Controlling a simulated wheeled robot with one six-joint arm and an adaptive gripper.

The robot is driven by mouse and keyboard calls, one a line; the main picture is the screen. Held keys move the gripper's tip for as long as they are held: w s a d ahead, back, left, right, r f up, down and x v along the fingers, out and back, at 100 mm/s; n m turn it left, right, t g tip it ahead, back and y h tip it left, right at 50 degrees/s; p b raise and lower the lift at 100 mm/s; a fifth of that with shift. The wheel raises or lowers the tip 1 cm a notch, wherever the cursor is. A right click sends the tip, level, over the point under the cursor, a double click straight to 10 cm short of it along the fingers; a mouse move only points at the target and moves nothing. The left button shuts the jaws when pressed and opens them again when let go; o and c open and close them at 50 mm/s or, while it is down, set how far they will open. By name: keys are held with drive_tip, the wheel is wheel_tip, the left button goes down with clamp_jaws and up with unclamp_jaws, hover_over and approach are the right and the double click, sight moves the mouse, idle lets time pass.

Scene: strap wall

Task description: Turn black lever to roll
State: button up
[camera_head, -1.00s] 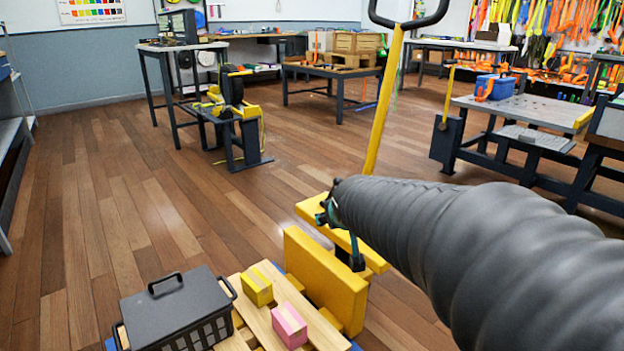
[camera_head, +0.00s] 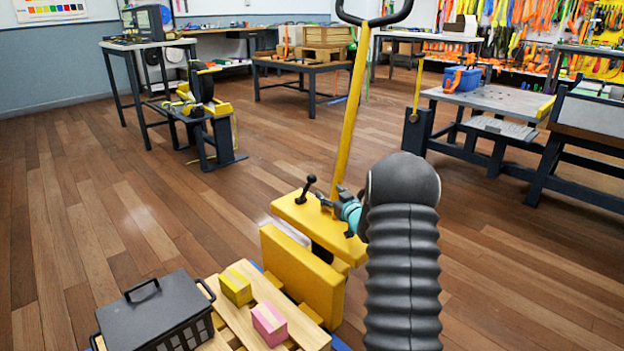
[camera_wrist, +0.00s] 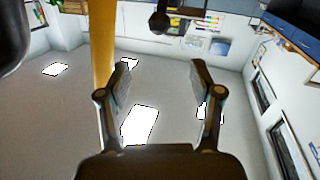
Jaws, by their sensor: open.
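The black lever (camera_head: 306,189) has a round knob and stands, leaning slightly, on the yellow body (camera_head: 312,224) of a pallet jack. In the wrist view its dark knob (camera_wrist: 160,22) shows at the top, beyond the fingertips and roughly centred between them. My gripper (camera_head: 325,199) is just right of the lever in the head view, close to the jack's yellow handle pole (camera_head: 350,120). In the wrist view my gripper (camera_wrist: 160,72) is open, with nothing between the fingers. The pole (camera_wrist: 102,50) runs beside the left finger. Any lever markings are too small to read.
A pallet (camera_head: 297,330) at the front carries a black lidded crate (camera_head: 160,312), a yellow box (camera_head: 236,287) and a pink box (camera_head: 269,322). The wooden floor on the left is clear. Workbenches (camera_head: 485,98) stand further back.

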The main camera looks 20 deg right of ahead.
sight(314, 181)
drive_tip(key=shift+y, duration=0.3)
drive_tip(key=w, duration=0.4)
drive_tip(key=w+f, duration=0.1)
drive_tip(key=w, duration=0.8)
drive_tip(key=shift+w+a+f, duration=0.25)
drive_tip(key=shift+w+f, duration=0.05)
drive_tip(key=shift+w, duration=0.1)
